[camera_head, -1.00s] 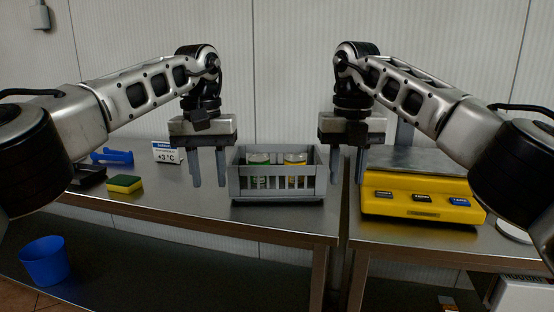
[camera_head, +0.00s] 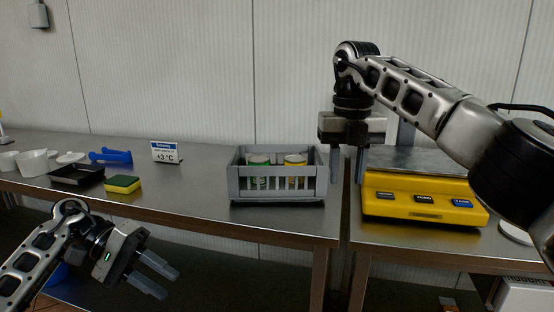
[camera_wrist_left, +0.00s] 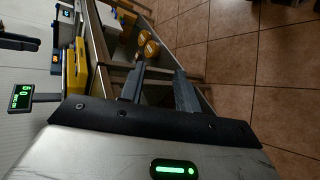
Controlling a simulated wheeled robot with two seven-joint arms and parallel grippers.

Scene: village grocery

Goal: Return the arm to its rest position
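My left gripper (camera_head: 157,274) is low at the bottom left of the head view, in front of the counter's edge and below its top. Its two fingers are apart with nothing between them. In the left wrist view the same fingers (camera_wrist_left: 158,90) are spread and empty, with the tiled floor beyond. My right gripper (camera_head: 348,163) hangs fingers down between the grey crate and the yellow scale. Its fingers are apart and I see nothing held.
A grey crate (camera_head: 276,195) with jars stands on the steel counter (camera_head: 190,203). A yellow scale (camera_head: 424,199) is at right. A sponge (camera_head: 122,184), a black tray (camera_head: 77,175), a blue-handled item (camera_head: 111,156) and a sign (camera_head: 165,152) stand at left. Floor tiles (camera_wrist_left: 225,40) look clear.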

